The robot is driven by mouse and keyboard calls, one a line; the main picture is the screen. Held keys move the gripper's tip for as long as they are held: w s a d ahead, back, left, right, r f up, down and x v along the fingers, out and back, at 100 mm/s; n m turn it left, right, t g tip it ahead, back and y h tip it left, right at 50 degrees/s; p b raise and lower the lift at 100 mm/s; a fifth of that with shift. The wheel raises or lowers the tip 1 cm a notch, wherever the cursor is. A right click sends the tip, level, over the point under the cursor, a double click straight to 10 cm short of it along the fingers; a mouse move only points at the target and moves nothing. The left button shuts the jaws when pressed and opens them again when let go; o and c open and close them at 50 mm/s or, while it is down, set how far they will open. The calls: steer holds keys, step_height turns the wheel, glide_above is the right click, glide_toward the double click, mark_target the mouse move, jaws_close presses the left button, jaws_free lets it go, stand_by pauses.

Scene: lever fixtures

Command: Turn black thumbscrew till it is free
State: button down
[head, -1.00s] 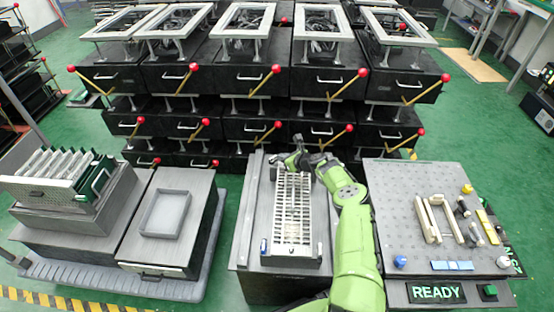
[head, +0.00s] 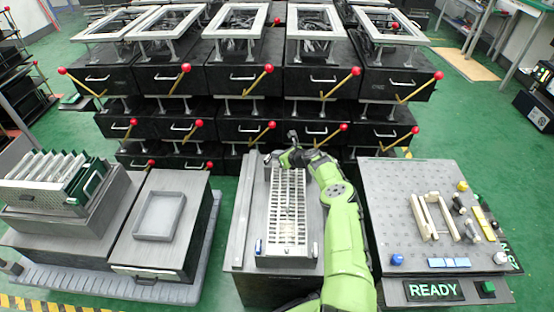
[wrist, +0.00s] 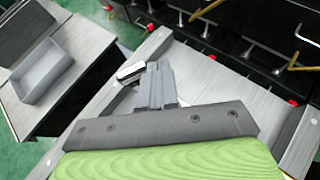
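My gripper (head: 270,158) hangs at the far end of the slotted light rack (head: 288,215) on the middle bench. In the wrist view its grey fingers (wrist: 156,84) look close together over the bench top, but any gap between them is hard to judge. A small pale block with a dark edge (wrist: 131,72) shows just left of the fingers; whether it touches them is unclear. I cannot pick out the black thumbscrew with certainty. Small dark knobs (head: 458,204) stand on the right-hand perforated board, too small to identify.
Black drawer units with red-balled levers (head: 268,69) stand close behind the bench. A grey tray (head: 160,215) sits on the left bench, beside a rack of green boards (head: 85,185). The perforated board (head: 390,200) with a READY sign is at right.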

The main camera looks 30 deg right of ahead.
steer(key=shift+w+d, duration=0.15)
steer(key=shift+w, duration=0.25)
steer(key=shift+s+r+p, duration=0.1)
steer(key=shift+p, duration=0.55)
stand_by(1.1)
